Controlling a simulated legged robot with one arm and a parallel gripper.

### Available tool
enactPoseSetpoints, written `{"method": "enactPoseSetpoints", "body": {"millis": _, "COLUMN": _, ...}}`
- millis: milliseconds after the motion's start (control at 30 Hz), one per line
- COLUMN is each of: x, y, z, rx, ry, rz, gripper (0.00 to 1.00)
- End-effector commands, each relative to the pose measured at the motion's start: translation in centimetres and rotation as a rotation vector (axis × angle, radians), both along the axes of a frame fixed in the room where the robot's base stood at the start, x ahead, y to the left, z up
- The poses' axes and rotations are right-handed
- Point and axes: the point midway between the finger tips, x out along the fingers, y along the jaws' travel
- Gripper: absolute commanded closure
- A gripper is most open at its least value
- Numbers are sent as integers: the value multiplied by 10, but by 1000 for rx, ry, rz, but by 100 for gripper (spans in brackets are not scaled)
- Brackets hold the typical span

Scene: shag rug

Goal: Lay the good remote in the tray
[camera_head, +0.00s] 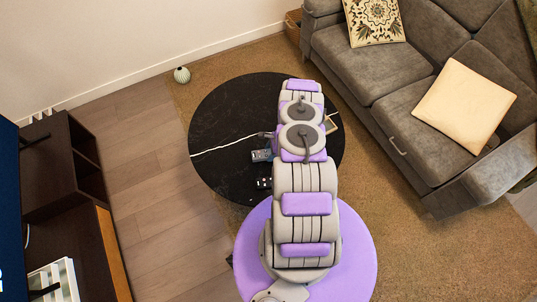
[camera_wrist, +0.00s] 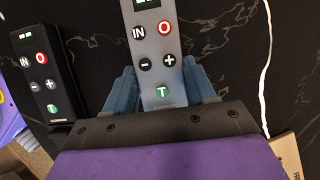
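A grey remote (camera_wrist: 157,50) with IN, O, minus, plus and T buttons lies between my gripper's (camera_wrist: 160,75) two blue fingers in the wrist view. The fingertips appear flush with its sides; I cannot tell whether they grip it. A black remote (camera_wrist: 42,75) with similar buttons lies to the left. Both displays show small light marks. In the head view the grey remote (camera_head: 262,155) and black remote (camera_head: 264,182) are on the round table, left of my arm. A pale-rimmed tray (camera_head: 331,124) is right of my arm, partly hidden.
The round black table (camera_head: 215,120) has a white vein and free room on its left. A beige edge with lettering (camera_wrist: 287,153) shows at the wrist view's lower right. A grey sofa (camera_head: 350,60) stands right, a dark cabinet (camera_head: 50,165) left.

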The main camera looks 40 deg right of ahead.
Motion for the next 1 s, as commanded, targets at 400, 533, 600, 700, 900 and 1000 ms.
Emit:
{"method": "enactPoseSetpoints", "body": {"millis": 400, "x": -1, "y": -1, "z": -1, "rx": 5, "ry": 0, "rz": 1, "gripper": 79}}
{"method": "enactPoseSetpoints", "body": {"millis": 533, "x": -1, "y": -1, "z": -1, "rx": 5, "ry": 1, "rz": 2, "gripper": 79}}
{"method": "enactPoseSetpoints", "body": {"millis": 600, "x": 0, "y": -1, "z": 1, "rx": 5, "ry": 0, "rz": 1, "gripper": 79}}
{"method": "enactPoseSetpoints", "body": {"millis": 700, "x": 0, "y": -1, "z": 5, "rx": 2, "ry": -1, "rz": 1, "gripper": 79}}
{"method": "enactPoseSetpoints", "body": {"millis": 900, "x": 1, "y": 0, "z": 22, "rx": -1, "ry": -1, "rz": 1, "gripper": 79}}
{"method": "enactPoseSetpoints", "body": {"millis": 1000, "x": 0, "y": 1, "z": 37, "rx": 3, "ry": 1, "rz": 1, "gripper": 79}}
